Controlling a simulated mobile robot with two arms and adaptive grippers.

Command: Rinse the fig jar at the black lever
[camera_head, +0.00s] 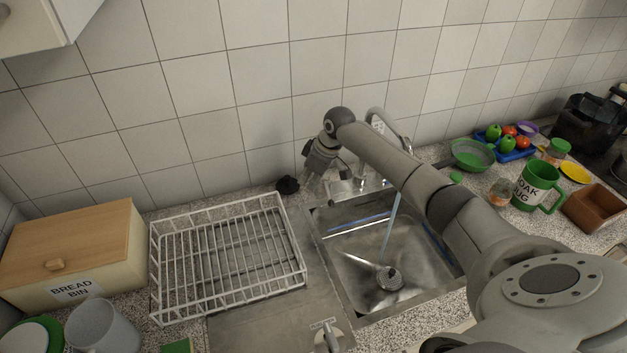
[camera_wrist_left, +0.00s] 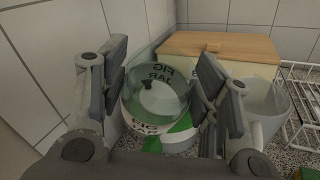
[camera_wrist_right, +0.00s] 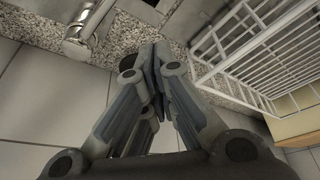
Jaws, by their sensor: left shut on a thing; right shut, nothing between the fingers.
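The fig jar (camera_wrist_left: 160,100), clear glass with dark lettering, sits between the fingers of my left gripper (camera_wrist_left: 163,102) in the left wrist view. That gripper is shut on it; neither shows clearly in the head view. My right gripper (camera_head: 312,180) is shut and empty behind the sink, left of the tap; its fingertips (camera_wrist_right: 157,50) meet in the right wrist view. A black knob-like piece, likely the black lever (camera_head: 288,185), is just left of the fingertips in the head view. I cannot tell if they touch. A bluish water stream (camera_head: 391,225) falls into the sink (camera_head: 345,262).
A white wire rack (camera_head: 160,275) stands left of the sink, beside the bread bin (camera_head: 75,245). A grey mug (camera_head: 100,325) is front left. A green mug (camera_head: 538,186), brown box (camera_head: 597,207) and produce tray (camera_head: 512,153) are at right. My right arm crosses over the sink.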

